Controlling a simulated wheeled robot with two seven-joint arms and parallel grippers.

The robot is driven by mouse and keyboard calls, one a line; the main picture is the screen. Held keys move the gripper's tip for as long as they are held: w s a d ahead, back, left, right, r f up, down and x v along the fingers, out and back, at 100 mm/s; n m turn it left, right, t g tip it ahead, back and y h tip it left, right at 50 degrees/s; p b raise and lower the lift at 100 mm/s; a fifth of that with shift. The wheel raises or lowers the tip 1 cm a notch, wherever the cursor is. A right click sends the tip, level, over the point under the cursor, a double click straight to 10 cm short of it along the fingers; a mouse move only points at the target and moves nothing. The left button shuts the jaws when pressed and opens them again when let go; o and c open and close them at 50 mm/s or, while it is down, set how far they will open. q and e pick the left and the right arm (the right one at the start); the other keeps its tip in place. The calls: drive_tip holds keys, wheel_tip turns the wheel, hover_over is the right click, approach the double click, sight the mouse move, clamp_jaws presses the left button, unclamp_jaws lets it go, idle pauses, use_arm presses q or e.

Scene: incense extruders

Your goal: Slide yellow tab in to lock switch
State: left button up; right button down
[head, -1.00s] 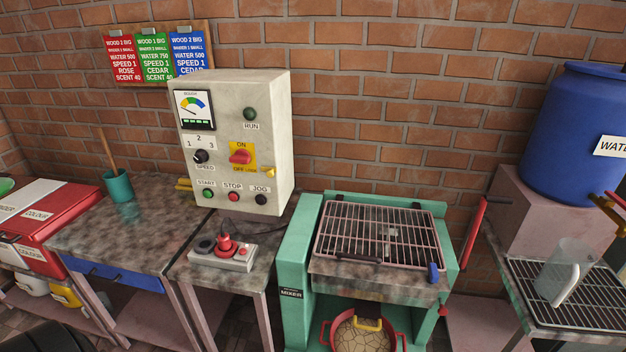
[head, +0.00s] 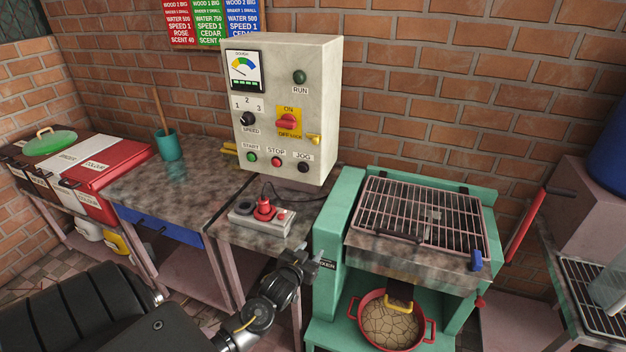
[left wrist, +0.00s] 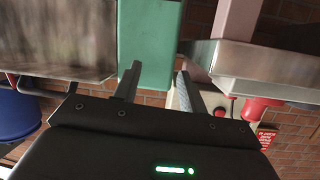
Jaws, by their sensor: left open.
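The grey control box (head: 285,60) stands against the brick wall in the head view. Its red rotary switch (head: 288,122) sits on a yellow ON/OFF plate. The small yellow tab (head: 314,138) sticks out at the lower right of that plate, near the LOCK marking. My left gripper (head: 317,254) is low in front of the box, between the small table and the green mixer, well below the tab. In the left wrist view its two fingers (left wrist: 158,76) are apart with nothing between them. The tab is not seen there. My right gripper is not in view.
Open air lies before the box's front.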

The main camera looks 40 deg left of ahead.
use_arm(q)
drive_tip(key=w+a+r+n+t+y, duration=0.1)
drive_tip(key=w+a+r+t, duration=0.1)
drive_tip(key=r, duration=0.5)
drive_tip(key=w+a+r+t+y, duration=0.1)
drive_tip(key=w+a+r+t, duration=0.15)
drive_tip(key=r, duration=0.35)
drive_tip(key=n+t+y, duration=0.1)
drive_tip(key=t+y, duration=0.1)
drive_tip(key=t, duration=0.1)
approach(315, 142)
drive_tip(key=p+x, duration=0.2)
drive_tip(key=x, duration=0.5)
drive_tip(key=shift+w+a+r, duration=0.15)
drive_tip(key=shift+w+r, duration=0.05)
drive_tip(key=shift+r, duration=0.05)
drive_tip(key=shift+w+a+g+h+p, duration=0.15)
drive_tip(key=shift+w+g+h+p, duration=0.1)
drive_tip(key=shift+w+h+p, duration=0.1)
clamp_jaws()
